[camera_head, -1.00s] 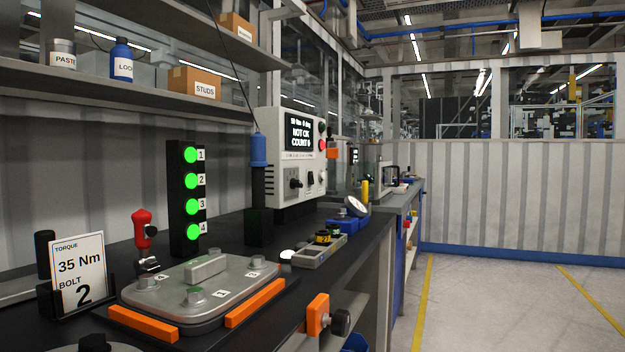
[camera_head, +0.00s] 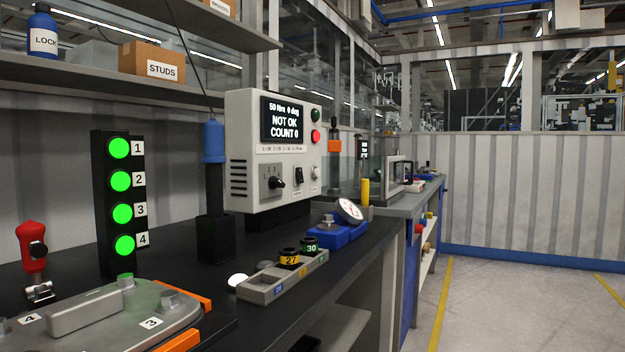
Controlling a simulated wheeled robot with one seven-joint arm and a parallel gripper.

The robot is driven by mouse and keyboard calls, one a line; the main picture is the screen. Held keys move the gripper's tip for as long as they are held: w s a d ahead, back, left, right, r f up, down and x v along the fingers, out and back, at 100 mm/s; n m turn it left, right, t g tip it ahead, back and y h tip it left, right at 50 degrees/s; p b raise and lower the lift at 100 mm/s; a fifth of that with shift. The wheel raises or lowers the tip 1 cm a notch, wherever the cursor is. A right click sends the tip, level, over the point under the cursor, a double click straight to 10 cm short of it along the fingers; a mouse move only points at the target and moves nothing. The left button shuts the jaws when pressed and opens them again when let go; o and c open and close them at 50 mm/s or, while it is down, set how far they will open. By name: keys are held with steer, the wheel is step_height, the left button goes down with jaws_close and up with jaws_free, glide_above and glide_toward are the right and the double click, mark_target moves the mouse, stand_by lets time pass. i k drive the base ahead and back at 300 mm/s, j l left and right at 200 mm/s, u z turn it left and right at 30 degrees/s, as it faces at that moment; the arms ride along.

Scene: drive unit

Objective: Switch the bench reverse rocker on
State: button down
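A pale grey control box (camera_head: 243,140) stands at the back of the dark bench, with a lit screen (camera_head: 282,119) reading "50 Nm 0 deg, NOT OK, COUNT 0". On its front are a rotary knob (camera_head: 275,181) at lower left and a small black rocker switch (camera_head: 299,175) to its right. The label under the rocker is too small to read, and I cannot tell which way it is pressed. A green button (camera_head: 316,115), a red button (camera_head: 316,136) and a small round fitting (camera_head: 315,172) sit at the box's right side. My gripper is not in view.
Clear floor (camera_head: 500,300) lies at right.

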mark_target(299, 173)
steer(key=i+l, duration=0.35)
steer(key=i+l+u, duration=0.1)
steer(key=i+l, duration=0.2)
steer(key=l, duration=0.15)
steer(key=i+l, duration=0.3)
steer(key=l, duration=0.15)
steer(key=u, duration=0.05)
